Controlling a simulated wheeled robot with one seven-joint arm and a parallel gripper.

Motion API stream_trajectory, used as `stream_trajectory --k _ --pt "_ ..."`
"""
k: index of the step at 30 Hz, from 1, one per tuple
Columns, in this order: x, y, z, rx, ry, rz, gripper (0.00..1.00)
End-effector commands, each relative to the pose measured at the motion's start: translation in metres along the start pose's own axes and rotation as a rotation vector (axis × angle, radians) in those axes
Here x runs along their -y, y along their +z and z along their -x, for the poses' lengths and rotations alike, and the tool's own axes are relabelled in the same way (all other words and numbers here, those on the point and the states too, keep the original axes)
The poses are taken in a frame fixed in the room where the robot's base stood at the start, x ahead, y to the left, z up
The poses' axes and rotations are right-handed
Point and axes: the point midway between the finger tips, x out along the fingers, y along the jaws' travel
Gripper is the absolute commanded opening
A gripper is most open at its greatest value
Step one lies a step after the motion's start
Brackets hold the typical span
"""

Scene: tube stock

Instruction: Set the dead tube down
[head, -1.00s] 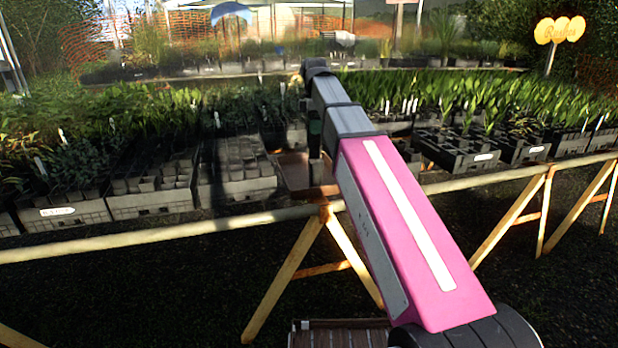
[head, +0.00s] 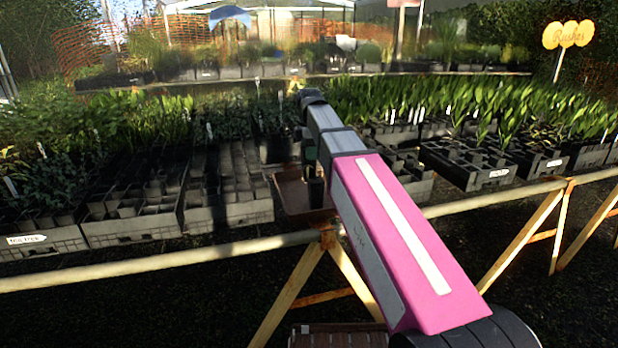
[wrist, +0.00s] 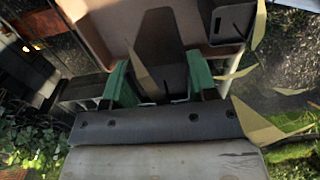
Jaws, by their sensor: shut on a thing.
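My gripper (wrist: 162,82) has green fingers, closed on a dark tube (wrist: 160,45) with dry, yellowed leaves between them in the wrist view. In the head view the gripper (head: 309,152) is partly hidden by my arm, over the right part of a brown tray (head: 291,197). A dark tube shape (head: 315,188) shows below the green finger there. The tray also shows behind the held tube in the wrist view (wrist: 98,35). I cannot tell whether the held tube's base touches the tray.
Another dark tube or pot (wrist: 228,22) with yellowed leaves is beside the held one in the wrist view. A black crate (head: 228,208) stands left of the tray, and planted crates (head: 470,172) stand to the right. A pale rail (head: 150,266) runs along the bench front.

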Motion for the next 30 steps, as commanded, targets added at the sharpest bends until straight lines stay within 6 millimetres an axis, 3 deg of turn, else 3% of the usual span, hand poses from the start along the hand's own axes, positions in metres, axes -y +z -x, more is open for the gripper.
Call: stream_trajectory --k 4,18,29,30 --pt "0.001 0.0 -0.026 0.0 -0.002 0.0 0.24" --pt "0.001 0.0 -0.072 0.0 -0.001 -0.001 0.24" --pt "0.0 0.0 -0.075 0.0 0.0 -0.001 0.24" --pt "0.0 0.0 -0.076 0.0 0.0 -0.001 0.56"
